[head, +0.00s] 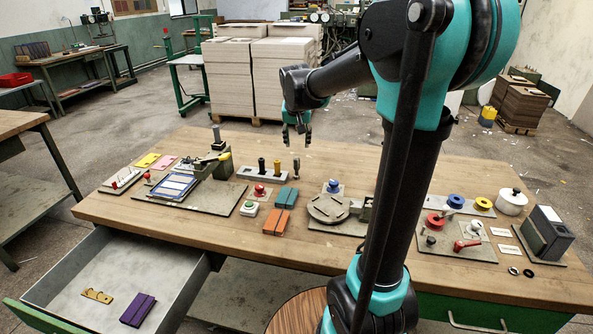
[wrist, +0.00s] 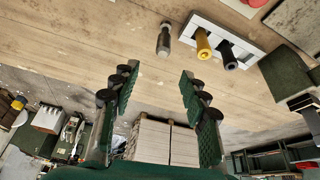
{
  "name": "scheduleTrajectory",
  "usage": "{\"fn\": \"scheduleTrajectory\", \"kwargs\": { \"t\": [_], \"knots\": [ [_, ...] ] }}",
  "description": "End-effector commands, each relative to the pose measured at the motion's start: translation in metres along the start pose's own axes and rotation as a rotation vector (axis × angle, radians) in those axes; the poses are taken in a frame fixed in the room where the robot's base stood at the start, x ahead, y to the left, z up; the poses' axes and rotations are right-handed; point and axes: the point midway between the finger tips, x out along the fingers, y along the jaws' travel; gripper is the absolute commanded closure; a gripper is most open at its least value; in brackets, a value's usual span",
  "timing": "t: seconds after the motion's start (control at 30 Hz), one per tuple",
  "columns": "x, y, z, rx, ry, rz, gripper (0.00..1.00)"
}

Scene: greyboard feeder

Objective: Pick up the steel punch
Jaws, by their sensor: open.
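The steel punch (head: 296,169) stands upright on the wooden bench, just right of the grey punch block (head: 246,173). In the wrist view the steel punch (wrist: 164,39) shows as a grey cylinder with a darker end, apart from the block. A brass punch (wrist: 203,44) and a black punch (wrist: 228,56) stand in the block. My gripper (head: 297,133) is in the air above and behind the steel punch in the head view. Its two green-padded fingers (wrist: 158,82) are spread and empty in the wrist view, with the punch beyond their tips.
A turntable fixture (head: 329,208) is to the front right and a lever press (head: 215,163) to the left. Bare bench surrounds the punch. An open drawer (head: 190,285) juts out front left.

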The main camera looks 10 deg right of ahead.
Motion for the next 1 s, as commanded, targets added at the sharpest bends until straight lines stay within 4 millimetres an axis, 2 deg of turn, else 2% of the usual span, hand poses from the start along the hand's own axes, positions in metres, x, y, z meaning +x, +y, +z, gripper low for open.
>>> {"fn": "scheduleTrajectory", "kwargs": {
  "t": [0.1, 0.2, 0.47, 0.7, 0.83, 1.0],
  "knots": [
    [0.023, 0.000, 0.000, 0.001, 0.000, 0.000, 0.55],
    [0.036, 0.000, 0.000, 0.002, 0.000, 0.000, 0.55],
    [0.053, -0.001, 0.002, 0.001, 0.000, 0.000, 0.55],
    [0.086, -0.004, 0.007, 0.001, 0.000, 0.000, 0.55],
    [0.096, -0.004, 0.007, 0.001, 0.000, 0.000, 0.55],
    [0.098, -0.004, 0.007, 0.001, 0.000, 0.000, 0.55]
  ]
}}
